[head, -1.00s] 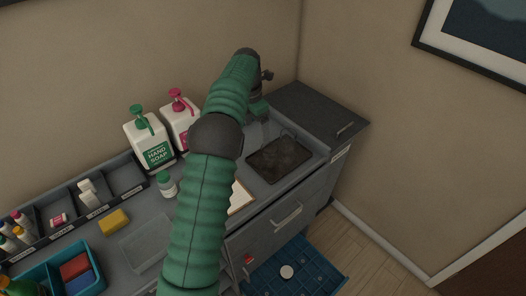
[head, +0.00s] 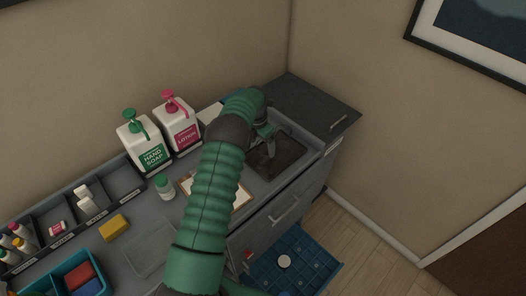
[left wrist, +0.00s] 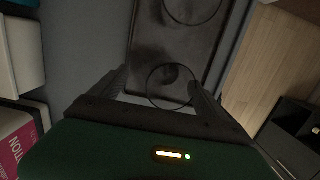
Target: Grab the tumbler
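A clear glass tumbler shows as a thin round rim (left wrist: 171,87) over the near end of the dark tray (left wrist: 150,45) in the left wrist view. A second clear round rim (left wrist: 193,8) shows farther along the same tray. My left gripper (left wrist: 162,82) is open, with the near rim between its two fingers. The right finger looks close to the rim; I cannot tell whether it touches. In the head view my left gripper (head: 270,143) is over the tray (head: 287,158), and the glasses cannot be made out clearly there. My right gripper is not in view.
A hand soap bottle (head: 143,146) and a lotion bottle (head: 178,127) stand by the wall, left of my arm. A small white bottle with a green cap (head: 165,188), a clipboard (head: 243,199) and a yellow sponge (head: 114,228) lie nearer.

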